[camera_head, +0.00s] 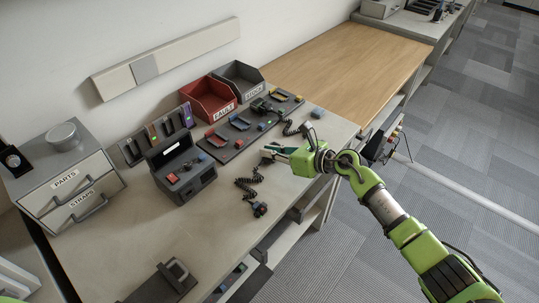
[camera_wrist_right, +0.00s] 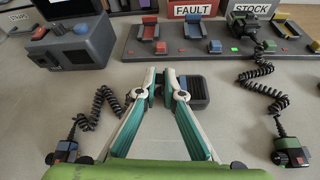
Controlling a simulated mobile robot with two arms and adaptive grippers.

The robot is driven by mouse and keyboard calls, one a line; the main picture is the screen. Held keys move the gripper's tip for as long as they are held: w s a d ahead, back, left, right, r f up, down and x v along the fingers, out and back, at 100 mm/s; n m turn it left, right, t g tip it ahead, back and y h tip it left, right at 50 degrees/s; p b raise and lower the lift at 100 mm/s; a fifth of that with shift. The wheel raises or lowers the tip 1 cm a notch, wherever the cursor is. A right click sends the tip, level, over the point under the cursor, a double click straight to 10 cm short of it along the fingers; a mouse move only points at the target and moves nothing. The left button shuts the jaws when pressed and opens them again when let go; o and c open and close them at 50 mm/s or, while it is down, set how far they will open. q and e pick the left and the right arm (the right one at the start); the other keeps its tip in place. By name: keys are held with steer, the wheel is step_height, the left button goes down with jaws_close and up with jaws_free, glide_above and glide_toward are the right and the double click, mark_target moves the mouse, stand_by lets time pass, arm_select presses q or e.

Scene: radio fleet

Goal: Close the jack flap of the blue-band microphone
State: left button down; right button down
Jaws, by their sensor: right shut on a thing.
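A dark microphone (camera_wrist_right: 197,94) with a ribbed face lies on the worktop at the tips of my right gripper. My right gripper (camera_wrist_right: 160,86) is shut on the microphone's left side; its fingertips cover that side. In the head view my right gripper (camera_head: 272,151) is low over the bench beside the coiled cord. My left gripper is not in view.
A second coiled cord ends in a green-marked plug (camera_wrist_right: 290,152) at right. A dark rack (camera_wrist_right: 205,46) with red and blue pieces, a grey console (camera_head: 184,173), a red FAULT bin (camera_head: 209,100) and a grey STOCK bin (camera_head: 239,80) stand behind. The front left worktop is mostly clear.

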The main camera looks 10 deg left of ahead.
stand_by(0.3)
steer(key=c, duration=2.1)
jaws_free()
steer(key=shift+c, duration=0.2)
steer(key=v, duration=1.2)
steer(key=shift+d+f, duration=0.1)
